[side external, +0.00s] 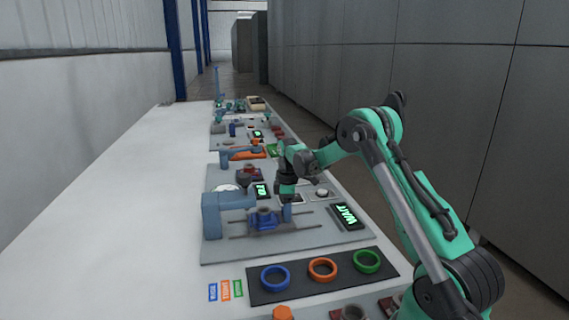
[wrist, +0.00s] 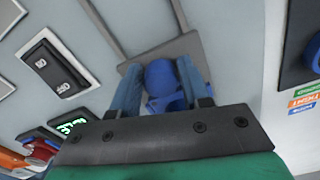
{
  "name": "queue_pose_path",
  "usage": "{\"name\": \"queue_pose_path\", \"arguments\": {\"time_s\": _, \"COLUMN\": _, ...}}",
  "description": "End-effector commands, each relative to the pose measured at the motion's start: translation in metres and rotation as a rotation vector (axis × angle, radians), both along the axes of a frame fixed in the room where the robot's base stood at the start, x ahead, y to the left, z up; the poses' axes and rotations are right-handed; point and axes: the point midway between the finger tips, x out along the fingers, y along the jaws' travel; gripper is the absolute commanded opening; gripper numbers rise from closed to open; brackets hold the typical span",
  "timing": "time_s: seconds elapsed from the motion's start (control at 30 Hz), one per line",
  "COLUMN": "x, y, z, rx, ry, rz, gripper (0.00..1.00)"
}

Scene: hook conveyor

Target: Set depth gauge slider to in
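A blue slider block (side external: 264,219) sits on two thin rails on the grey panel, beside a larger blue bracket (side external: 215,215) at its left. In the wrist view, a blue rounded part (wrist: 160,76) sits in front of a grey plate (wrist: 185,45) at the end of two rails. My gripper (side external: 287,208) is low over the panel, just right of the slider block. In the wrist view its two fingers (wrist: 160,85) are spread, with the blue part between them. Contact with either finger is unclear.
Blue, orange and green rings (side external: 322,270) lie in front. The table's left side (side external: 110,220) is clear.

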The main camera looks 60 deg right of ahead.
Motion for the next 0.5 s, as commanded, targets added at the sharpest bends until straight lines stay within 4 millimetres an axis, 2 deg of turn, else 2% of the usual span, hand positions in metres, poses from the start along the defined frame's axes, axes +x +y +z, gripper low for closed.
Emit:
{"name": "queue_pose_path", "arguments": {"time_s": 0.03, "x": 0.000, "y": 0.000, "z": 0.000, "rx": 0.000, "ry": 0.000, "rz": 0.000, "gripper": 0.58}}
{"name": "queue_pose_path", "arguments": {"time_s": 0.07, "x": 0.000, "y": 0.000, "z": 0.000, "rx": 0.000, "ry": 0.000, "rz": 0.000, "gripper": 0.67}}
{"name": "queue_pose_path", "arguments": {"time_s": 0.37, "x": 0.000, "y": 0.000, "z": 0.001, "rx": 0.000, "ry": 0.001, "rz": 0.000, "gripper": 0.67}}
{"name": "queue_pose_path", "arguments": {"time_s": 0.5, "x": 0.000, "y": 0.000, "z": 0.014, "rx": 0.000, "ry": 0.001, "rz": 0.000, "gripper": 0.67}}
